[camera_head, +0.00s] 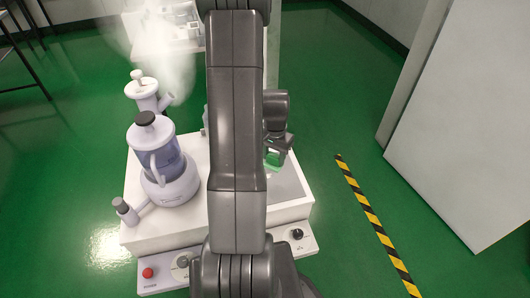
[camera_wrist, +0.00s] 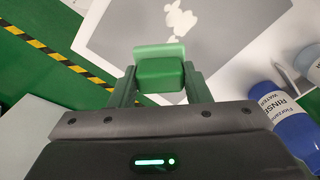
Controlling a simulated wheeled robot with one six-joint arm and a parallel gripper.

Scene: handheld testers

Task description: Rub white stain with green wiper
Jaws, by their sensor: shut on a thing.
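My gripper (camera_wrist: 159,82) is shut on the green wiper (camera_wrist: 160,72), seen in the wrist view with its pale green edge pointing forward. In the head view the wiper (camera_head: 273,158) shows just right of my arm, over the grey panel. The white stain (camera_wrist: 181,22) is an irregular patch on the grey panel (camera_wrist: 225,35), ahead of the wiper in the wrist view. I cannot tell whether the wiper touches the panel. In the head view my arm hides the stain.
A blue-labelled rinse water bottle (camera_wrist: 291,125) stands right of the wiper in the wrist view. A blender-like device (camera_head: 160,165) stands on the left of the white bench (camera_head: 150,237), with steam behind it. A red button (camera_head: 148,272) is at the front. A white block (camera_head: 470,130) stands right.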

